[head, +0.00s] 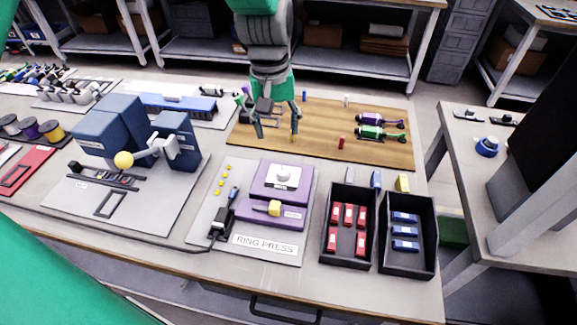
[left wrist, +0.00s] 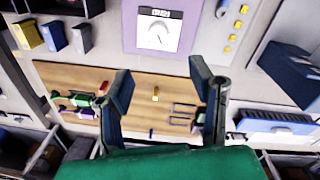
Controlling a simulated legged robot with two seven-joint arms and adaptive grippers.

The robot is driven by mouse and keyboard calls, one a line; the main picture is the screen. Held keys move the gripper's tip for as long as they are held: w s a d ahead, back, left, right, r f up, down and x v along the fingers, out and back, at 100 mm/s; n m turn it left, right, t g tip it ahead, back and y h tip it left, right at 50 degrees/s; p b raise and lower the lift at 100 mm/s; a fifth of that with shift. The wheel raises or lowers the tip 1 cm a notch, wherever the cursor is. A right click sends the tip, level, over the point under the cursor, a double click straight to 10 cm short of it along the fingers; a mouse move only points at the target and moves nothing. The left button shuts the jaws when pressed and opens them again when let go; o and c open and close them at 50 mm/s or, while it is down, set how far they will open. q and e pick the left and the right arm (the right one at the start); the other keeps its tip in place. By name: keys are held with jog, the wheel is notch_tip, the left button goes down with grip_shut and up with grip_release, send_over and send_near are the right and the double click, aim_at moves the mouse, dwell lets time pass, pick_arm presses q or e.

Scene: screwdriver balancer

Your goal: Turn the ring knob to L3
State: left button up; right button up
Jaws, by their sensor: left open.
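The ring press (head: 264,242) is a grey plate with a purple block. On the block is a white ring knob (head: 282,177) on a white square face. In the left wrist view the knob's dial (left wrist: 157,33) shows at the top centre with a dark pointer line; its marks are too small to read. My left gripper (head: 278,137) is open and empty, pointing down over the wooden board, behind the knob and apart from it. In the left wrist view my left gripper (left wrist: 160,82) has its two fingers spread below the dial. My right gripper is not in view.
A wooden board (head: 245,143) with green and purple tools lies behind the press. A black bin (head: 327,222) with red blocks and another (head: 428,232) with blue blocks stand to its right. A blue machine (head: 122,130) stands left. Several yellow rings lie left of the knob.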

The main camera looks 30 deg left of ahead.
aim_at(283, 171)
pick_arm(q)
jog(key=f, duration=0.9)
jog(key=d+f+b, duration=0.1)
jog(key=f, duration=0.3)
jog(key=shift+w+f, duration=0.15)
jog(key=shift+f, duration=0.2)
grip_shut()
